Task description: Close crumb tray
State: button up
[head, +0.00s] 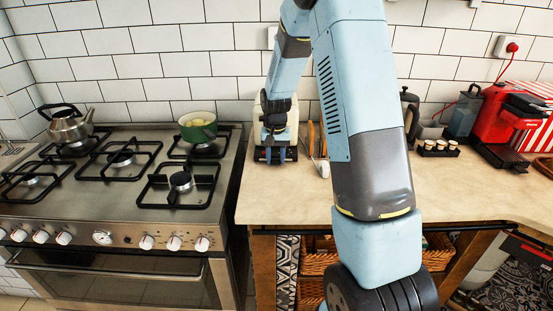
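A pale toaster-like appliance (291,134) with a dark base stands at the left end of the wooden-topped counter, near the wall. My arm comes down in front of it, and my gripper (275,152) points down at its front, low over the counter. The gripper covers much of the appliance. I cannot make out the crumb tray or tell how far out it is. The fingers are small and dark here, so I cannot tell whether they are open or touching the appliance.
A gas stove (110,185) with a green pot (198,128) and a kettle (70,125) stands left of the counter (275,205). Utensils (318,145) stand close right of the appliance. A red coffee machine (492,120) is far right. The counter front is clear.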

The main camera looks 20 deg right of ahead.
jog(key=o, duration=0.4)
notch_tip(320, 180, up, 14)
jog(key=shift+f, duration=0.15)
dwell(0.5)
dwell(0.3)
jog(key=s+r+n+t, duration=0.2)
jog(key=s+r+t, duration=0.1)
jog(key=s+r, duration=1.05)
jog(key=s+t, duration=0.1)
jog(key=s, duration=0.5)
jog(key=s+a+n, duration=0.1)
jog(key=s, duration=0.6)
jog(key=s+t, duration=0.1)
jog(key=s, duration=0.5)
jog(key=shift+s+a+n+t, duration=0.2)
jog(key=shift+s+n+t, duration=0.1)
jog(key=shift+s, duration=0.1)
